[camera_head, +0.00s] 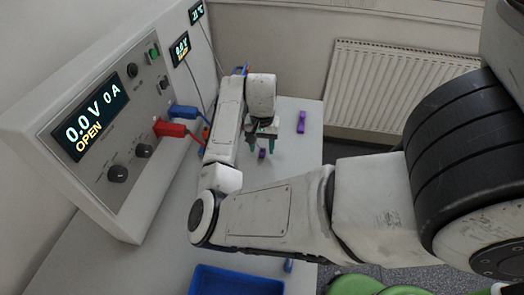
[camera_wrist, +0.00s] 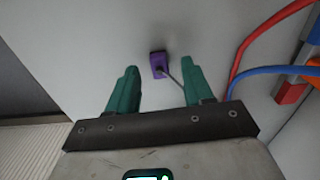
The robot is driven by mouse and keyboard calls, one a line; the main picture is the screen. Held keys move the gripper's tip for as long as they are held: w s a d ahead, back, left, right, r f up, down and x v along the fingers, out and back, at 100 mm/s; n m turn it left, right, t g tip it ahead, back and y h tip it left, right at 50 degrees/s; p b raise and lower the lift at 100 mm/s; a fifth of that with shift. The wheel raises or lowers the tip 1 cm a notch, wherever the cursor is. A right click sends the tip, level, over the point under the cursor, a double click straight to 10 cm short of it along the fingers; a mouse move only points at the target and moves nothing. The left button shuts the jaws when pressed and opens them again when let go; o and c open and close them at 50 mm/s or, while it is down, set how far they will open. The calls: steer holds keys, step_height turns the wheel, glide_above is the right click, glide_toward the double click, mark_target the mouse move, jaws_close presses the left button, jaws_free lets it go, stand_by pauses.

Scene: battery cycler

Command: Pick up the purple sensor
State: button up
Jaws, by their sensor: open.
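A small purple piece (camera_head: 262,154) shows on the table just under my gripper in the head view. In the wrist view a purple sensor (camera_wrist: 159,63) with a thin grey cable lies on the pale surface, beyond and between my fingertips. My gripper (camera_head: 263,146) points down with its green fingers apart and nothing between them. It also shows in the wrist view (camera_wrist: 158,85). A second purple object (camera_head: 301,122), longer and upright-looking, stands apart to the right on the table.
The cycler panel (camera_head: 105,105) stands at left, reading 0.0 V, 0 A, OPEN. A blue plug (camera_head: 183,111) and a red plug (camera_head: 170,129) stick out from it, with cables near my gripper. A blue tray (camera_head: 235,279) sits at the front. A radiator (camera_head: 395,85) is behind.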

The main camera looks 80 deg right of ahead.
steer(key=shift+f, duration=0.75)
steer(key=shift+c, duration=0.3)
jaws_close()
